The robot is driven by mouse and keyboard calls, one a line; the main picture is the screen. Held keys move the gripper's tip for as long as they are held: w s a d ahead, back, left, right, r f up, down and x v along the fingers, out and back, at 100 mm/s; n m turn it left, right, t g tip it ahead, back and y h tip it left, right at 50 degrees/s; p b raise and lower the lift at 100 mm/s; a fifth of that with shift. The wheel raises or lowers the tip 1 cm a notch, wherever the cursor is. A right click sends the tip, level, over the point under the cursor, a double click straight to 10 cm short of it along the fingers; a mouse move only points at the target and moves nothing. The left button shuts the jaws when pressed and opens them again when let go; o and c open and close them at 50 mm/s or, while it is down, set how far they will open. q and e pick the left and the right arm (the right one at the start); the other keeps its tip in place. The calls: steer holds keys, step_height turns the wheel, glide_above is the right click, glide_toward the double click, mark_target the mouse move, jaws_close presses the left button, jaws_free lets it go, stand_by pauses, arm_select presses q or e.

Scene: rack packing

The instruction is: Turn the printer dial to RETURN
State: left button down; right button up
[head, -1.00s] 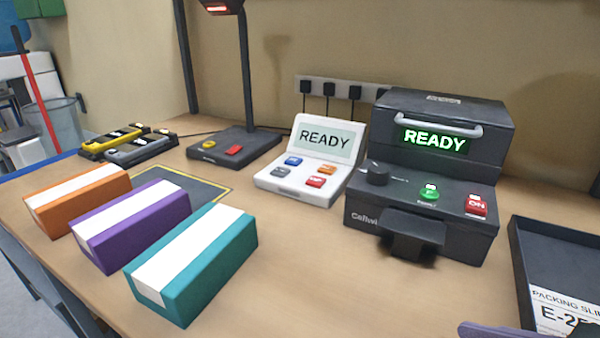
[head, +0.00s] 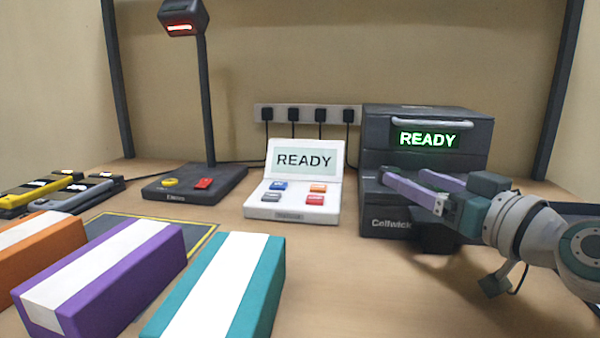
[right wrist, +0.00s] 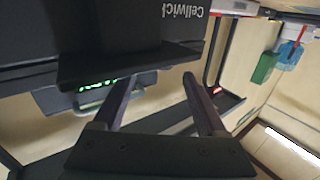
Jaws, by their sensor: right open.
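The printer (head: 425,118) is a dark box with a lit green READY display (head: 428,139) and a grey handle above it. It stands at the right of the table in the head view. My right gripper (head: 405,176) reaches in from the right, with its two purple fingers apart and empty, in front of the printer's control panel. The dial cannot be made out there; the fingers and arm cover most of the panel. In the right wrist view, the fingers (right wrist: 158,80) are open close to the printer's dark body (right wrist: 45,35). My left gripper is out of view.
A white console (head: 290,208) also reading READY stands left of the printer. Teal (head: 265,285), purple (head: 110,270) and orange (head: 70,238) boxes lie at front left.

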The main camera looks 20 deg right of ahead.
mark_target(398, 173)
steer(key=shift+w+a+b, duration=0.2)
steer(key=shift+w+b, duration=0.2)
steer(key=shift+w, duration=1.65)
jaws_close()
